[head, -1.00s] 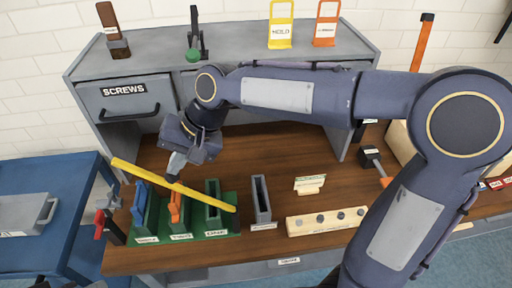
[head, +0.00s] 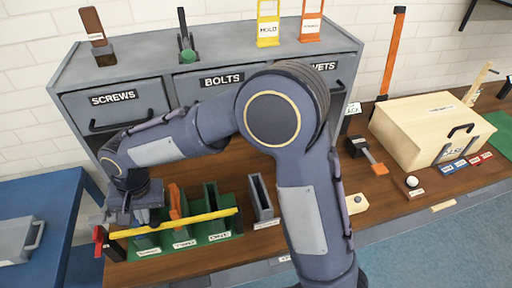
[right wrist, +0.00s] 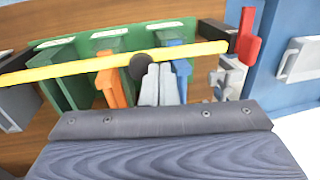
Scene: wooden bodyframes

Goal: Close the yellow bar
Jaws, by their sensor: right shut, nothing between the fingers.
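The yellow bar (head: 190,221) lies nearly level across the front of the green holder (head: 215,237). It also shows in the right wrist view (right wrist: 75,70), with a dark round knob (right wrist: 141,66) on it. Its free end is close to a red and grey bracket (head: 99,241); I cannot tell whether they touch. My right gripper (head: 124,218) is by the bar's left part. In the right wrist view its fingers (right wrist: 160,84) are shut and empty, with tips close to the bar and knob; contact is unclear. My left gripper is not in view.
The green holder's slots hold an orange piece (head: 175,201) and a blue piece (right wrist: 178,62). A grey slotted block (head: 262,198) stands to the right. Screws and bolts drawers are behind. A blue cart (head: 40,200) is at the left, and a wooden box (head: 425,125) at the right.

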